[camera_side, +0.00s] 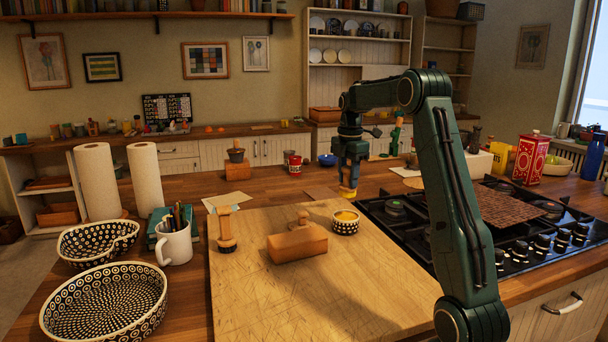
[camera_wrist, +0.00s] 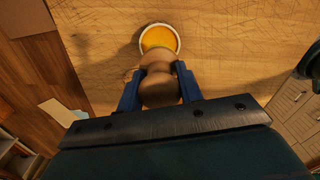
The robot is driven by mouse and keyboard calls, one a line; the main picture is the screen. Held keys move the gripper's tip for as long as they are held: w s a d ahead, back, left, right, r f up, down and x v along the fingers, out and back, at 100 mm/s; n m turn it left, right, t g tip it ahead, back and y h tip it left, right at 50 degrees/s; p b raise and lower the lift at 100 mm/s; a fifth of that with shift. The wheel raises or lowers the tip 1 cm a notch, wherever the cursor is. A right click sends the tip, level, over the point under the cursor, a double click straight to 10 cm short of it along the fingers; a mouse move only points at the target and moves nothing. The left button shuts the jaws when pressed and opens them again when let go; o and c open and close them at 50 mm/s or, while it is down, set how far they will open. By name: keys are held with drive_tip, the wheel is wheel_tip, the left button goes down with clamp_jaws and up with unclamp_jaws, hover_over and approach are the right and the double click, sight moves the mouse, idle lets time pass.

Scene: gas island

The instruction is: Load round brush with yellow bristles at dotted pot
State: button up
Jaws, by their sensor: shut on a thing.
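My gripper (camera_side: 348,172) is shut on a round wooden brush with yellow bristles (camera_side: 348,193), held roughly upright with the bristles down. The dotted pot (camera_side: 345,225), black and white with yellow-orange contents, stands on the wooden board below the brush; the two look apart in the side view. In the wrist view, the blue fingers of my gripper (camera_wrist: 160,90) flank the brush's rounded wooden handle (camera_wrist: 160,88). The pot (camera_wrist: 160,37) shows just beyond it, its near rim partly covered by the brush. The bristles are hidden there.
On the board (camera_side: 375,285) are a wooden block with a knob (camera_side: 297,243) and an upright wooden tool (camera_side: 226,232). A gas hob (camera_side: 410,232) lies right of the pot. A white mug (camera_side: 175,245) and dotted dishes (camera_side: 105,305) stand left. The board's front is clear.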

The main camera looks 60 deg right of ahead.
sight(348, 185)
drive_tip(key=shift+f, duration=2.9)
drive_tip(key=shift+f, duration=0.65)
idle(0.7)
drive_tip(key=shift+r, duration=0.1)
drive_tip(key=shift+r, duration=3.5)
